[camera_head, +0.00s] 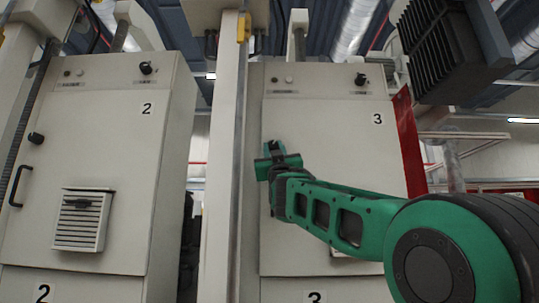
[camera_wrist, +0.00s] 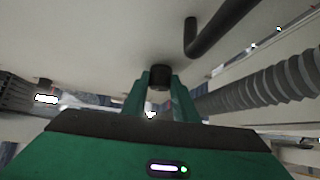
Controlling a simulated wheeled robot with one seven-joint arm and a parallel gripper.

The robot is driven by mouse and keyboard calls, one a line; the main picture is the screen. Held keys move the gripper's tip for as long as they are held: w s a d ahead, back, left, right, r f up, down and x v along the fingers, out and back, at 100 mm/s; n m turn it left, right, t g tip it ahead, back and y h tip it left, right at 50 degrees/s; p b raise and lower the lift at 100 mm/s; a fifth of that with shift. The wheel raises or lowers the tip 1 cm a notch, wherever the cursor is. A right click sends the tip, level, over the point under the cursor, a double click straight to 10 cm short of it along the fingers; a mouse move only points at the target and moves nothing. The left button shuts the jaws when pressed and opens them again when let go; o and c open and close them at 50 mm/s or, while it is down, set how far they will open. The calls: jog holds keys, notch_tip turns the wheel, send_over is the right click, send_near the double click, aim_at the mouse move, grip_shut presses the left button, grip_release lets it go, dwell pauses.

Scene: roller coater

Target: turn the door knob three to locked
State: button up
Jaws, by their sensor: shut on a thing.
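The beige cabinet marked 3 (camera_head: 325,125) stands right of centre in the head view. My gripper (camera_head: 277,160) is at the left edge of its door, reached across by my green arm. In the wrist view the black door knob (camera_wrist: 160,72) sits between the two green fingers, which are shut on it. The knob's face and its pointing direction cannot be made out. In the head view my gripper hides most or all of this knob.
A black bar handle (camera_wrist: 192,38) is close to the knob in the wrist view. Cabinet 2 (camera_head: 110,150) stands at left with its own knob (camera_head: 36,138) and handle (camera_head: 19,187). A beige post (camera_head: 222,150) rises left of cabinet 3. A red panel (camera_head: 407,145) is at its right.

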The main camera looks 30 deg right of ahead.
jog(key=n+y, duration=0.3)
jog(key=n+t+y, duration=0.1)
jog(key=n+y, duration=0.2)
jog(key=n, duration=0.1)
jog(key=shift+s+d+r, duration=0.1)
jog(key=shift+d, duration=0.05)
jog(key=shift+n+y, duration=2.3)
jog(key=shift+n, duration=0.1)
jog(key=shift+g, duration=0.3)
jog(key=o, duration=1.1)
jog(key=shift+s, duration=0.1)
jog(key=shift+s, duration=0.25)
jog(key=v, duration=1)
jog(key=shift+f, duration=0.2)
